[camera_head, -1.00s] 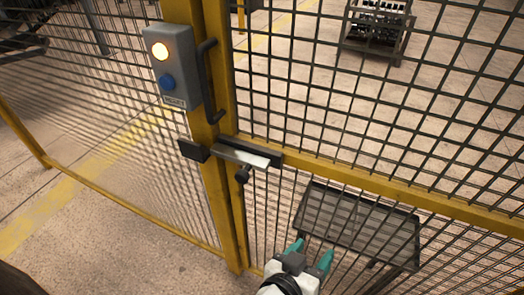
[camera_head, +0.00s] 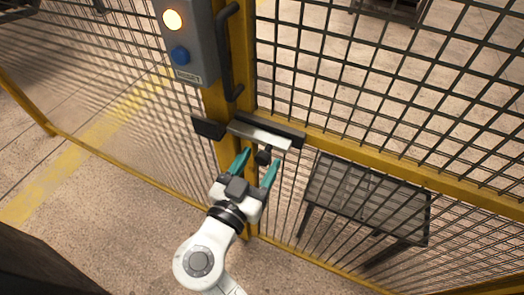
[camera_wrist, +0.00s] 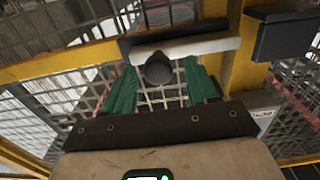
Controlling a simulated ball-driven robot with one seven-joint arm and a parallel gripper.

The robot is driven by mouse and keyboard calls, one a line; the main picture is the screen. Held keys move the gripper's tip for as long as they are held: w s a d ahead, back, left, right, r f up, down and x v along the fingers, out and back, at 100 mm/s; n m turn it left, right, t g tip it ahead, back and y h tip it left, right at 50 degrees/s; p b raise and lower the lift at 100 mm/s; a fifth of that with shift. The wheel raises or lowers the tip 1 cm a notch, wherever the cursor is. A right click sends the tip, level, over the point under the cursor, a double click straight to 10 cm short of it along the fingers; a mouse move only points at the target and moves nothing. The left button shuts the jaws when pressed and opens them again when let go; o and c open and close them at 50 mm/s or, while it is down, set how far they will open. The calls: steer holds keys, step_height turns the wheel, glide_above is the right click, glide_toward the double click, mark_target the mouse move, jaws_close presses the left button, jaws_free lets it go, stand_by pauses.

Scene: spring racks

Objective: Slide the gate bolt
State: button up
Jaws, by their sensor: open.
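The gate bolt (camera_head: 262,136) is a pale bar on a dark backing plate, mounted across the yellow gate frame. A dark round knob (camera_head: 263,156) hangs below the bar. A dark keeper block (camera_head: 208,127) sits on the post to its left. My gripper (camera_head: 256,166) has teal fingers, open, just in front of and below the bolt. In the wrist view the knob (camera_wrist: 158,68) shows between the two spread fingers, and the pale bar (camera_wrist: 185,47) runs behind it. Whether the fingers reach around the knob's depth is unclear.
A grey control box (camera_head: 187,42) with a lit lamp and a blue button is on the post above. A dark vertical handle (camera_head: 228,50) stands beside it. Yellow-framed mesh fence surrounds the gate; a dark table (camera_head: 368,200) stands behind the mesh.

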steer(key=shift+x, duration=1.1)
steer(key=shift+s, duration=0.1)
jaws_close()
